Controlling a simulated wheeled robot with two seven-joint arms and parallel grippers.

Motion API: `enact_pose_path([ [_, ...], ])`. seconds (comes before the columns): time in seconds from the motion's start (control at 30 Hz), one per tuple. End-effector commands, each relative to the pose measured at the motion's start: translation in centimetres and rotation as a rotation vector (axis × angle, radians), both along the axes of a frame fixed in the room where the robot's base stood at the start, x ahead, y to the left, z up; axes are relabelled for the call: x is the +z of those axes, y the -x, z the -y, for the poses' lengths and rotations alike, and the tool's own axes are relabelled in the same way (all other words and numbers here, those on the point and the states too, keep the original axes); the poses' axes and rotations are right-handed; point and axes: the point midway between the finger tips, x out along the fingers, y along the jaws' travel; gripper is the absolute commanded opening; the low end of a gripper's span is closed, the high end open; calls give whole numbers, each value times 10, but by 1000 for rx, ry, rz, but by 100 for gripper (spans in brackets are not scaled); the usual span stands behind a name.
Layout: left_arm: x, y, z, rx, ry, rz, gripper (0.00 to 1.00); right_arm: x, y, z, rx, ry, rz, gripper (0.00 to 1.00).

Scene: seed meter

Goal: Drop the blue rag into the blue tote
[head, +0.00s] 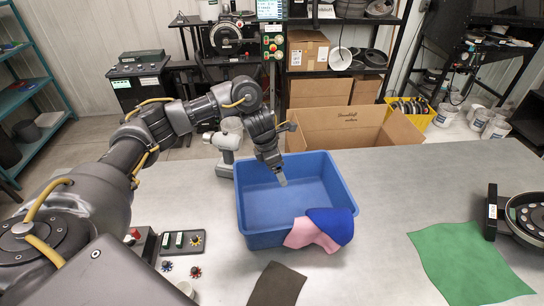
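The blue tote (262,241) stands on the grey table in the middle of the head view; its visible floor is bare. The blue rag (333,224) lies crumpled over the tote's front right corner, partly hanging over the rim. A pink rag (308,235) lies against it and hangs down the outside front wall. My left gripper (282,180) points down over the back part of the tote, apart from both rags. No cloth shows at its fingertips, but the finger gap cannot be made out. My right gripper is not in view.
A dark rag (276,285) lies in front of the tote, and a green cloth (468,262) lies at the right. A grey tool (228,140) stands close behind the tote's left corner. A cardboard box (345,128) is beyond the table. The table between tote and green cloth is clear.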

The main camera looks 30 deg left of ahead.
Motion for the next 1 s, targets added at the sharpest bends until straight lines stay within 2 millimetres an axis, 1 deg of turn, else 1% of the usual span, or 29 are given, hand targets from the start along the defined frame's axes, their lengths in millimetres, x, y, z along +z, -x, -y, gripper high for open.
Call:
enact_pose_path([
  [0.03,10,1,-3,-1,-3,7,87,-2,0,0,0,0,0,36],
  [0.1,24,3,-6,-1,-3,7,87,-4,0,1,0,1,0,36],
  [0.2,41,8,-10,-1,-3,6,87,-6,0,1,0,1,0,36],
  [0.4,67,14,-15,1,-2,3,87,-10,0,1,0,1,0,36],
  [0.5,74,16,-16,-1,-1,1,87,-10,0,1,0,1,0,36],
  [0.6,77,18,-17,0,-2,-1,87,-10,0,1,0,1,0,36],
  [1.0,78,18,-17,1,-1,-1,87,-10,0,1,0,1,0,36],
])
